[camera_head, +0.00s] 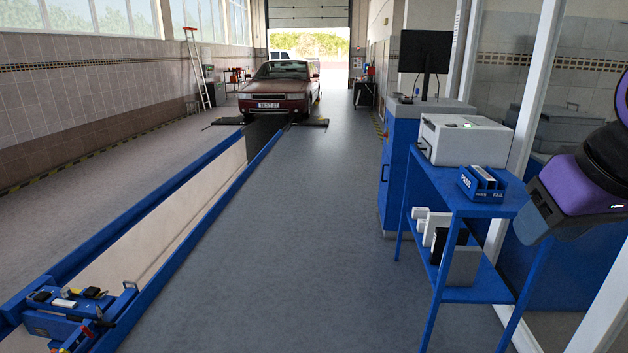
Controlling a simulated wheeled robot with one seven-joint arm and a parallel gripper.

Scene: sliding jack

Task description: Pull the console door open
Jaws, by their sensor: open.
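The blue console (404,120) stands right of the middle, behind a blue side table. Its door (394,185) is on the narrow front face and looks closed. A small upright handle (385,172) shows on the door's left part. The side table hides the right part of the console. My gripper (537,213) is at the right edge, on the end of my purple and black arm. It is open, tilted down to the left and seen partly. It is well to the right of the door handle and apart from it, with nothing visible in it.
The blue side table (425,178) carries a white printer (464,140) and a PASS/FAIL tray (481,184), with boxes on its lower shelf. A monitor (426,52) tops the console. Floor left of the console is clear up to the blue-edged pit (195,205).

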